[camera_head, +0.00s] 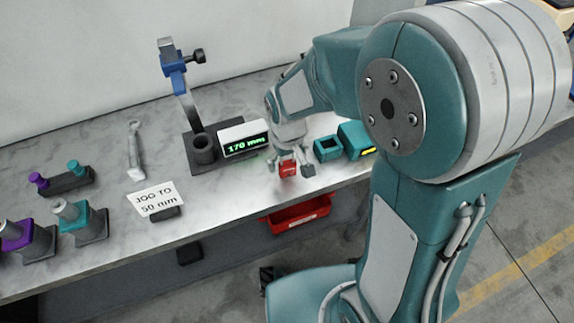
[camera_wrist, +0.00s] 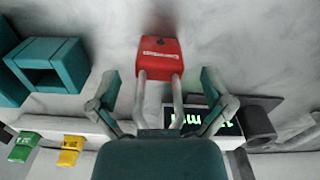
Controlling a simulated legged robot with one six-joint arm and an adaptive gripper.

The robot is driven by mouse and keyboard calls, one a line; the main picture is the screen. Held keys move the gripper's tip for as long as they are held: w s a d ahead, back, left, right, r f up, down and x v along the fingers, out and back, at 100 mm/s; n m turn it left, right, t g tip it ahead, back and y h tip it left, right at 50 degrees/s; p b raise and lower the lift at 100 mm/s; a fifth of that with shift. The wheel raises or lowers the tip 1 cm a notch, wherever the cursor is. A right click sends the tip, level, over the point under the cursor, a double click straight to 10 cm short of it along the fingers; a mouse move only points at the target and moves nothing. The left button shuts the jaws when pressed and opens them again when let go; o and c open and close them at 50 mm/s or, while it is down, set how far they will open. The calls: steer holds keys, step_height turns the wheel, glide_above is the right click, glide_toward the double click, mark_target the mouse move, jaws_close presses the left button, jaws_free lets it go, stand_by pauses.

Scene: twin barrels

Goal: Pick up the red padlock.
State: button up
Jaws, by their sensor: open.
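The red padlock (camera_head: 288,169) is near the front edge of the grey worktop, below my gripper (camera_head: 290,164). In the wrist view the padlock (camera_wrist: 158,55) shows its red body with a pale label. Its two grey shackle legs run from the body toward my gripper (camera_wrist: 160,84). My gripper is open, with one finger on each side of the shackle and visible gaps on both sides. The far end of the shackle is hidden behind the gripper's palm.
A display reading 170 mm (camera_head: 243,137) stands close left of the gripper, before a dark stand (camera_head: 203,150). Teal boxes (camera_head: 328,148) stand close right. A red bin (camera_head: 300,214) sits below the bench edge.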

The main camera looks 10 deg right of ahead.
steer(key=c, duration=1.2)
